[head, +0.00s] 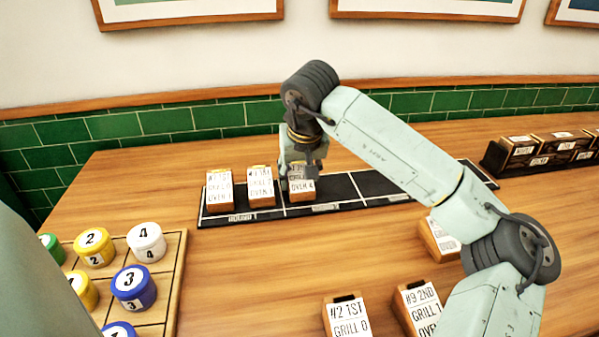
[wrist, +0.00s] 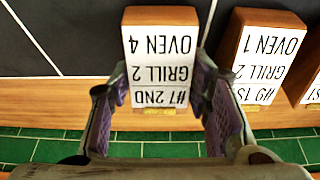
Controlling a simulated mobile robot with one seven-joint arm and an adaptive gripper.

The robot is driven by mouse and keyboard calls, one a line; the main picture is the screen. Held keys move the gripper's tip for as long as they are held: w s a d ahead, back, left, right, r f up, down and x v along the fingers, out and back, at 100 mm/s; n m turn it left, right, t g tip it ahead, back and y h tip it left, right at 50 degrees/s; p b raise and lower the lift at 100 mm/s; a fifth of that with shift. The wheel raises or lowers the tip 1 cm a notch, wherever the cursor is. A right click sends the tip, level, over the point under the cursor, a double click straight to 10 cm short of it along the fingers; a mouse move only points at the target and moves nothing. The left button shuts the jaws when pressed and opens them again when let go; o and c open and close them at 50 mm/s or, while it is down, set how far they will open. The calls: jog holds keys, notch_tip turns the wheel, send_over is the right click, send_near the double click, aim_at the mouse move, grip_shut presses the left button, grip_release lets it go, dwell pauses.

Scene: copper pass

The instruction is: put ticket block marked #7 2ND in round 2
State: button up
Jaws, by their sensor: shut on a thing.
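The ticket block marked #7 2ND, GRILL 2, OVEN 4 (wrist: 160,55) is wooden with a white label. My gripper (wrist: 163,92) is shut on it, with a finger on each side. In the head view the block (head: 302,190) is at the left end of the round 2 section of the black board (head: 340,192), just right of a white divider line. It looks upright and on or very close to the board; I cannot tell if it touches. My gripper (head: 300,165) covers its upper part. The round 2 label (head: 325,208) is on the board's front edge.
Two blocks (head: 220,190) (head: 261,187) stand left of the divider in round 1. Board right of the held block is bare. Loose blocks (head: 346,316) (head: 418,305) lie in front. A dark rack (head: 497,160) is at right, a tray of pots (head: 172,285) at left.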

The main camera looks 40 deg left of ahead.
jog(key=shift+f, duration=0.2)
jog(key=o, duration=1.2)
jog(key=b+v, duration=0.1)
jog(key=v, duration=1.1)
jog(key=shift+r+b, duration=0.2)
jog(key=shift+b, duration=0.1)
